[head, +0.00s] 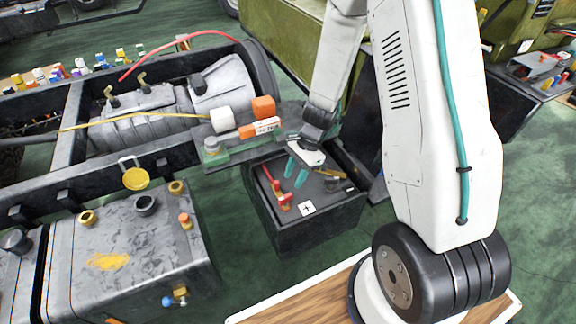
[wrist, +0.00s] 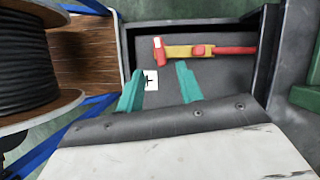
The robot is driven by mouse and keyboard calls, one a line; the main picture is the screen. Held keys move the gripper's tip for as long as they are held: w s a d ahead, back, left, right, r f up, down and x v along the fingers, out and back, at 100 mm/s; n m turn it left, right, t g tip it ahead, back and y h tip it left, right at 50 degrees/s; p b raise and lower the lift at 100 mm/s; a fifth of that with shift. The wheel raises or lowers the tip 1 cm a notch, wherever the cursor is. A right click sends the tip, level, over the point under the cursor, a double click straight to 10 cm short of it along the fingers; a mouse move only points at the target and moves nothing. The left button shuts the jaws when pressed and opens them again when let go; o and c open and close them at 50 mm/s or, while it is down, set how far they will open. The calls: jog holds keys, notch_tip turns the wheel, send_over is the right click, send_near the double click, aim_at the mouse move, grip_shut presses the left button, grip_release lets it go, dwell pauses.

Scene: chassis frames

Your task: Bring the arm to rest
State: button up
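My gripper (head: 295,175) hangs from my white arm above a black box (head: 325,222) with a white plus label (head: 307,208). Its two teal fingers stand apart with nothing between them; it also shows in the wrist view (wrist: 160,70). Whether the fingers touch the box cannot be told.
A grey tank (head: 125,255) with several caps stands at left. A chassis frame with a grey gearbox (head: 135,118) lies behind it. A bracket with orange and white blocks (head: 264,107) is close behind my gripper. A black cable spool (wrist: 30,70) shows at left in the wrist view.

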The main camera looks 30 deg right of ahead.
jog(key=s+r+n+h, duration=0.1)
jog(key=s+r+n, duration=0.4)
jog(key=r, duration=0.6)
jog(key=s+r+n+t+h, duration=0.1)
jog(key=s+r+n, duration=0.4)
jog(key=s+r, duration=0.5)
jog(key=s+r+n+t+h, duration=0.1)
jog(key=s+r+n, duration=0.5)
jog(key=r, duration=0.6)
jog(key=shift+s+a+r+h, duration=0.25)
jog(key=shift+s+r+h, duration=0.1)
jog(key=shift+s+h, duration=0.45)
jog(key=shift+o, duration=0.2)
jog(key=shift+f, duration=0.1)
